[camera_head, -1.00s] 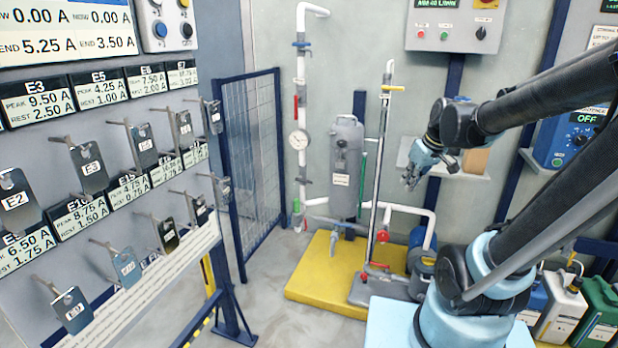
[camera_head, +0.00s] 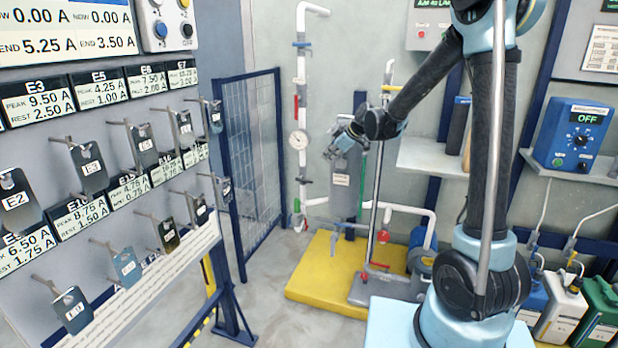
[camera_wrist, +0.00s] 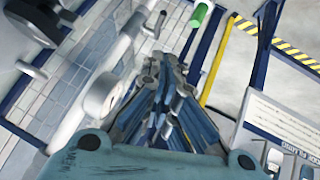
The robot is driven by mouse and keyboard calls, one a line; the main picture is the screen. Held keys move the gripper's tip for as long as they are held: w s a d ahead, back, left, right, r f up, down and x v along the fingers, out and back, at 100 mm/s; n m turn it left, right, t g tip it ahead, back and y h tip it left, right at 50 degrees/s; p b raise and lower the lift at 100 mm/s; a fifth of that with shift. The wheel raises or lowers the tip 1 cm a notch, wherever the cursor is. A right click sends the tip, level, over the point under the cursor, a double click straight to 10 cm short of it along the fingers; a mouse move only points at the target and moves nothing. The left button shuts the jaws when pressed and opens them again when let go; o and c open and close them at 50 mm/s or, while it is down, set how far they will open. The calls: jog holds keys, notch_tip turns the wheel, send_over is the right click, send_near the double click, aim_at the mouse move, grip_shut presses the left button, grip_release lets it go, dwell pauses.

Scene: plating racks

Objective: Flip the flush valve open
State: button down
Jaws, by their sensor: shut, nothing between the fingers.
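A white vertical pipe (camera_head: 302,75) carries several valves; no label here tells me which one is the flush valve. A blue handle (camera_head: 302,44) is near its top. A red handle (camera_head: 296,106) sits above a round gauge (camera_head: 299,139), and a green handle (camera_head: 297,206) is low down. My gripper (camera_head: 333,152) is to the right of the gauge in the head view, in front of the grey tank. In the wrist view my gripper (camera_wrist: 162,65) is shut and empty. The gauge (camera_wrist: 103,95) shows left of its fingers, and the green handle (camera_wrist: 199,14) is beyond them.
The grey tank (camera_head: 345,185) stands behind my gripper, on a yellow platform (camera_head: 318,272). A thin pipe with a yellow handle (camera_head: 392,88) rises to the right. A blue mesh panel (camera_head: 250,165) stands left of the pipe. Hanging plates (camera_head: 88,166) fill the left rack.

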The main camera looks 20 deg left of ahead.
jog(key=a, duration=0.2)
jog(key=w+a+f+n, duration=0.1)
jog(key=shift+a+f, duration=0.1)
jog(key=shift+a, duration=0.15)
send_near(301, 180)
jog(key=w+a+f, duration=0.1)
jog(key=a+f, duration=0.1)
jog(key=a, duration=0.1)
jog(key=shift+w+d+f, duration=0.25)
jog(key=shift+d+f, duration=0.05)
jog(key=shift+f, duration=0.35)
jog(key=shift+a+y, duration=0.1)
jog(key=shift+y, duration=0.2)
jog(key=shift+f, duration=0.1)
